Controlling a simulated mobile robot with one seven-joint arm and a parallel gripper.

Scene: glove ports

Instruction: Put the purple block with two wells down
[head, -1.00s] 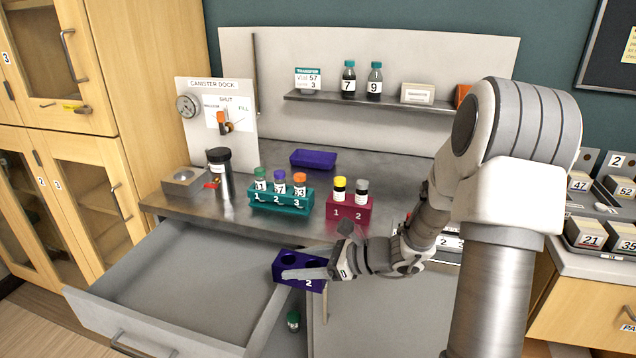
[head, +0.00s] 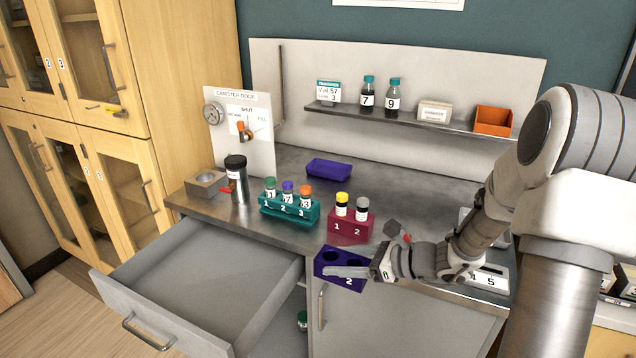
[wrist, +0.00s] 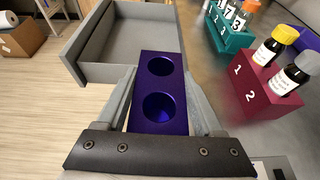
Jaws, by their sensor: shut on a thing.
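The purple block with two wells (head: 336,266) is held in my gripper (head: 350,272), in front of the counter's front edge. In the wrist view the block (wrist: 160,92) sits between the two fingers of my gripper (wrist: 160,105), and both wells face up and look empty. A "2" shows on the block's side in the head view. The block seems clear of any surface. The steel counter (head: 285,228) lies behind it, and the open drawer (head: 200,285) is to its left.
A maroon rack (head: 348,232) with two vials and a teal rack (head: 289,212) with several vials stand near the counter's front edge. A purple tray (head: 328,169) lies farther back. Bare counter shows around the tray. A green-capped vial (head: 302,318) is below the counter.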

